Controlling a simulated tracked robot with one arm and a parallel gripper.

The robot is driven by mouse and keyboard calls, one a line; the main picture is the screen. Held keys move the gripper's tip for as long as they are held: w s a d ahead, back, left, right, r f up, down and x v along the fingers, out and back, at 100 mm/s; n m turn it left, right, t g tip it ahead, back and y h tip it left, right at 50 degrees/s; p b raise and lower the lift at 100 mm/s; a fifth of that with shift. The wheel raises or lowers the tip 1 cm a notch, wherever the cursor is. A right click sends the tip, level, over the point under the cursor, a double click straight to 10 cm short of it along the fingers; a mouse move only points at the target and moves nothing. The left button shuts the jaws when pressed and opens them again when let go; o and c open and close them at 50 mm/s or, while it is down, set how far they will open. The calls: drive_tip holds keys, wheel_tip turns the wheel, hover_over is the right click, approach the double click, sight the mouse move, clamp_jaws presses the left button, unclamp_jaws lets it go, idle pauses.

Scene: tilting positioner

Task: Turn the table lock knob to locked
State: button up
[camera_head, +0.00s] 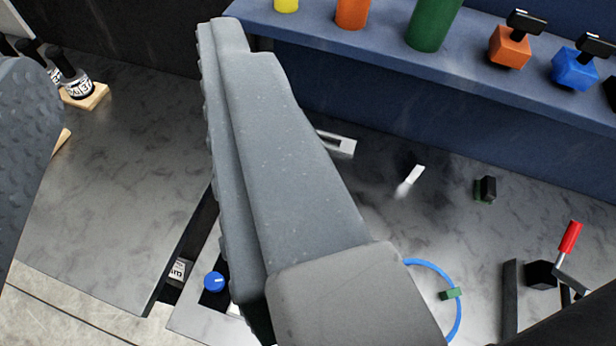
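A small round blue knob (214,281) with a pale line on its top sits on a light plate at the lower left of centre, just left of the big grey finger. I take it to be the table lock knob; its locked or unlocked marks cannot be read. My gripper (125,62) shows as two large grey fingers, one across the middle and one at the left edge, with a wide empty gap between them. The fingers are apart from the knob in the picture. The middle finger hides part of the plate beside the knob.
A blue shelf (450,105) with coloured blocks and cylinders runs along the back. A red-handled lever (569,238), a blue ring (459,318) and a white lever (416,174) are at right. The left grey surface (110,170) is mostly clear.

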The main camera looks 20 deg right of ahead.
drive_tip(key=shift+s+d, duration=0.15)
drive_tip(key=shift+d, duration=0.1)
drive_tip(key=o, duration=0.7)
drive_tip(key=shift+w+d, duration=0.1)
drive_tip(key=shift+w, duration=0.35)
drive_tip(key=w+d+f+n+g+p, duration=0.2)
drive_tip(key=w+d+f+n+g, duration=0.15)
drive_tip(key=w+f, duration=0.55)
drive_tip(key=w+d+f+n+g+p, duration=0.2)
drive_tip(key=w+d+f+n+g, duration=0.15)
drive_tip(key=w+f, duration=0.55)
drive_tip(key=w+d+f+n+g+p, duration=0.1)
drive_tip(key=d+f, duration=0.3)
drive_tip(key=f, duration=0.8)
drive_tip(key=w+d+f+n+g+p, duration=0.1)
drive_tip(key=d+f+g, duration=0.3)
drive_tip(key=f, duration=0.8)
drive_tip(key=w+d+f+n+g+p, duration=0.1)
drive_tip(key=d+f+n+g+p, duration=0.1)
drive_tip(key=f, duration=1)
drive_tip(key=shift+d+f+g+p, duration=0.1)
drive_tip(key=shift+d+g+p, duration=0.3)
drive_tip(key=shift+d+g, duration=0.45)
drive_tip(key=shift+d, duration=0.15)
